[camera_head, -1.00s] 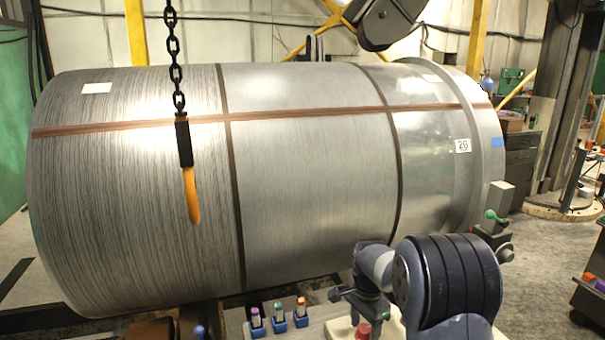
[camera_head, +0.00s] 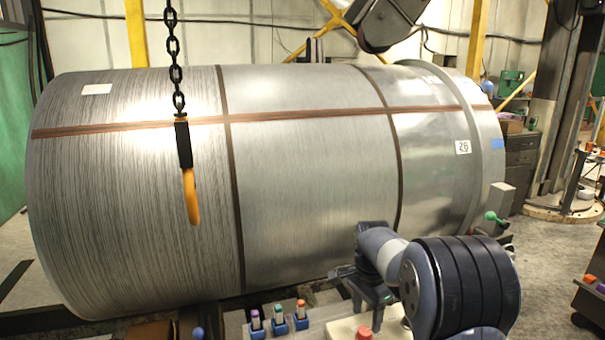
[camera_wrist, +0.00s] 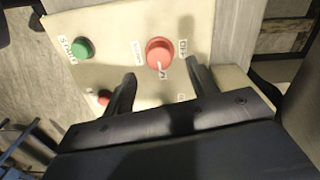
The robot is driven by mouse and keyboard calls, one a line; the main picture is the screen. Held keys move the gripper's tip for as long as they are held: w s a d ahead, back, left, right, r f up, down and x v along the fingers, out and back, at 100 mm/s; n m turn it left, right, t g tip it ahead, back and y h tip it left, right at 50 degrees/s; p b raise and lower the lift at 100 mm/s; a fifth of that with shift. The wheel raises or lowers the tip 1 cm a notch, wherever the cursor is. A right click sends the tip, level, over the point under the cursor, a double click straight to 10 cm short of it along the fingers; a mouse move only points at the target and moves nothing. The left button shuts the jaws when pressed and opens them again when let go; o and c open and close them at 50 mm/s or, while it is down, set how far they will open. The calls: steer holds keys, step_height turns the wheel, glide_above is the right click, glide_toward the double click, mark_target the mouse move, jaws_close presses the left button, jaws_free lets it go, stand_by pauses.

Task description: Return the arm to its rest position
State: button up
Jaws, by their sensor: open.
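My gripper (camera_head: 345,285) hangs at the lower middle of the head view, in front of the big metal drum and over a pale control panel (camera_head: 320,328). In the wrist view my gripper (camera_wrist: 160,82) has its two dark fingers apart with nothing between them. Beyond them is the panel face (camera_wrist: 118,45), with a large red knob (camera_wrist: 159,52), a green START button (camera_wrist: 82,48) and a smaller red button (camera_wrist: 104,97). The fingertips appear apart from the knob. A red button (camera_head: 364,332) also shows in the head view.
The strapped metal drum (camera_head: 310,180) fills the middle. A chain with an orange hook (camera_head: 191,196) hangs before its left part. Several small blue holders (camera_head: 279,326) with coloured tops stand left of my gripper. A dark cart (camera_head: 590,300) stands at right.

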mark_target(365, 330)
step_height(365, 330, down, 5)
steer(key=shift+s+f, duration=0.15)
steer(key=shift+f, duration=0.05)
steer(key=shift+r+n, duration=0.15)
steer(key=shift+n, duration=1.15)
steer(key=n+p, duration=0.1)
steer(key=n, duration=0.5)
steer(key=n+p, duration=0.1)
steer(key=n, duration=0.8)
steer(key=shift+n+t+p, duration=0.3)
steer(key=shift+p, duration=0.1)
steer(key=shift+r, duration=1.15)
